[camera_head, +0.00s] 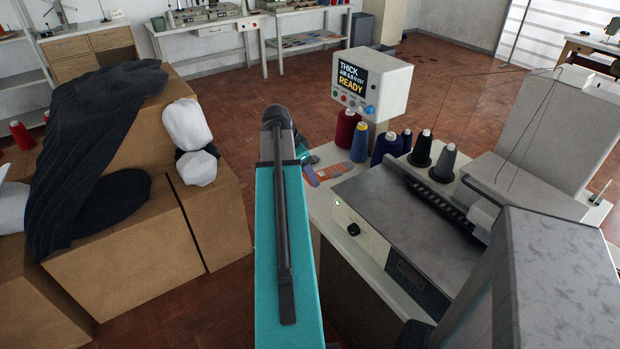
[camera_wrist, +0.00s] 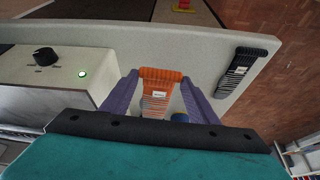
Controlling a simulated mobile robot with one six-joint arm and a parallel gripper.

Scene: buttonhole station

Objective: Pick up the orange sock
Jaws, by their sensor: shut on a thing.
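The orange sock (camera_wrist: 158,88), a small ribbed piece with a white label and a grey-striped lower part, lies between the purple fingers of my gripper (camera_wrist: 160,82) in the wrist view. My gripper is shut on it, one finger on each side. In the head view my teal arm hides most of the gripper, and an orange patch of the sock (camera_head: 329,172) shows at the left edge of the white table. I cannot tell whether the sock still touches the table.
A dark sock-like piece with a white label (camera_wrist: 240,72) lies near the table edge. Thread cones (camera_head: 345,128), a display box reading READY (camera_head: 372,82) and a grey machine (camera_head: 400,230) stand right. Cardboard boxes (camera_head: 125,255) with dark cloth (camera_head: 95,130) stand left.

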